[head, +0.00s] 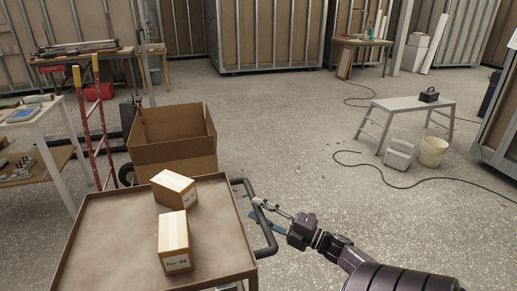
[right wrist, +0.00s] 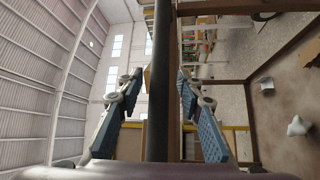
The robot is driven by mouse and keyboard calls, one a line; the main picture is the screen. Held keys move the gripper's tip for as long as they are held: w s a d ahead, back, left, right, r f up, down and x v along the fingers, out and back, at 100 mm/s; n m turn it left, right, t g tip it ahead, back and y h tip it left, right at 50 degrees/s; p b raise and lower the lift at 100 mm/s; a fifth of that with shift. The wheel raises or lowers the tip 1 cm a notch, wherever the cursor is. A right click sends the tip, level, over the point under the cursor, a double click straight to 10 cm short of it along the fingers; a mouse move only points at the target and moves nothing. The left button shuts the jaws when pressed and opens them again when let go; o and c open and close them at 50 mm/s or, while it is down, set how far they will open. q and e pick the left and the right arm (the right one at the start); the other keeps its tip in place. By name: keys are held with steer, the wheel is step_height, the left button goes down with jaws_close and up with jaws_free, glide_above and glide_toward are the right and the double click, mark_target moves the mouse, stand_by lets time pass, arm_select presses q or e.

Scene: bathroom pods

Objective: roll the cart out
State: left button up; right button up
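The cart (head: 110,235) stands at the lower left of the head view, with a brown flat top and a raised rim. Two small cardboard boxes, one farther back (head: 174,188) and one nearer (head: 174,242), rest on it. A dark bar handle (head: 268,240) is on its right side. My right gripper (head: 262,210) is at this handle. In the right wrist view the dark handle bar (right wrist: 162,90) runs between the two blue-padded fingers, which stand apart with gaps visible beside the bar. My left gripper is not in view.
An open cardboard box (head: 172,155) stands just behind the cart. A red ladder-like frame (head: 90,125) and a workbench (head: 45,150) are at the left. Open floor (head: 270,115) lies behind and right. A white bench (head: 410,107), bucket (head: 433,151) and cable (head: 400,187) are at the right.

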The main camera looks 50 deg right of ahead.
steer(key=v, duration=1.1)
steer(key=shift+s+d, duration=0.15)
steer(key=shift+s, duration=0.15)
